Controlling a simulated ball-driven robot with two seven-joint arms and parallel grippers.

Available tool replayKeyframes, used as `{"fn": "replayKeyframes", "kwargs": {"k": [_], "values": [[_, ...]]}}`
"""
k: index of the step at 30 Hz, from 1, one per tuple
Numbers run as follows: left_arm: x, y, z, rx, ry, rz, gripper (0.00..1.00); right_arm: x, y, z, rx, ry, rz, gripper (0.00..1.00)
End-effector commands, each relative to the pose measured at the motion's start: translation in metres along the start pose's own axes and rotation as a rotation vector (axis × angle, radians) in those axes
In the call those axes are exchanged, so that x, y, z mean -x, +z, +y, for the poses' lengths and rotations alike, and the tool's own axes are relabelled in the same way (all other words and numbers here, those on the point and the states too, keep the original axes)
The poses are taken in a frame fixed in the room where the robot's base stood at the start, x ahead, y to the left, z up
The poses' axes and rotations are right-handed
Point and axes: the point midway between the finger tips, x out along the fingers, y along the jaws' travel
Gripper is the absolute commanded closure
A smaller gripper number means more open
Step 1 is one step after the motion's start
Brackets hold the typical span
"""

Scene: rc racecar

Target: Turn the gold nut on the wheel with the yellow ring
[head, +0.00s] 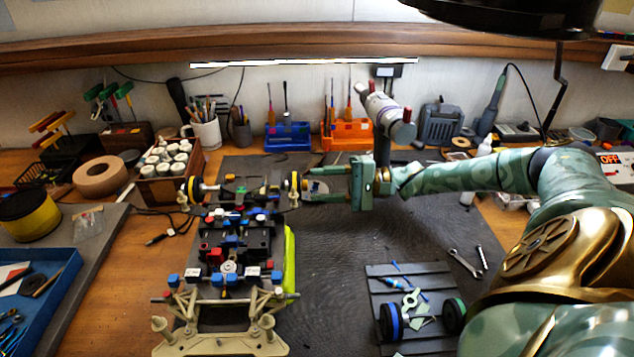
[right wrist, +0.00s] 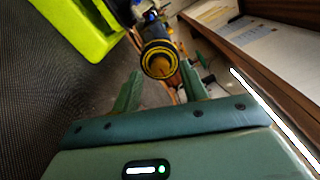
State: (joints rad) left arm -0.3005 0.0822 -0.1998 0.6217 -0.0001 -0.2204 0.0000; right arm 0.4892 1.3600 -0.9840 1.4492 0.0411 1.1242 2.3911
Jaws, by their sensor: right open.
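The racecar chassis (head: 229,245) lies on the dark mat with its wheel end away from me. A black wheel with a yellow ring (head: 293,184) is on its right side, and it also shows in the right wrist view (right wrist: 159,58). A small yellowish spot at the wheel's centre (right wrist: 158,67) may be the gold nut; it is too small to be sure. My right gripper (head: 308,191) points left at this wheel, close to its outer face. Its fingers are open, one to each side of the wheel in the right wrist view. I cannot tell whether they touch it. My left gripper is not in view.
Another yellow-ringed wheel (head: 194,189) is on the chassis's left side. A bright yellow-green panel (head: 290,262) runs along its right side. A dark tray (head: 372,285) with loose wheels lies front right, near two wrenches (head: 466,263). An orange tool holder (head: 347,134) stands behind.

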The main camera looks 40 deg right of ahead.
Motion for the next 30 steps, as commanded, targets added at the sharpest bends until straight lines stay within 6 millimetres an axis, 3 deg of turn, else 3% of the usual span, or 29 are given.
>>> {"fn": "replayKeyframes", "kwargs": {"k": [5,13,14,18,30], "values": [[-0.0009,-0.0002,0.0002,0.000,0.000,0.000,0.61,-0.0140,0.0003,0.0001,0.000,0.000,-0.001,0.57],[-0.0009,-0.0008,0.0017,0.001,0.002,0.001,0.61,-0.0154,0.0003,0.0002,0.000,0.001,0.000,0.57],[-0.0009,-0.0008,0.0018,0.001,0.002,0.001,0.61,-0.0154,0.0002,0.0001,0.000,0.001,0.000,0.62],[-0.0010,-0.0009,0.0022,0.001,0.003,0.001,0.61,-0.0152,0.0002,0.0002,0.000,0.001,0.000,1.00],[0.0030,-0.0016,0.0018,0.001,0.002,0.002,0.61,-0.0148,0.0004,-0.0007,0.050,0.001,0.000,1.00]]}}
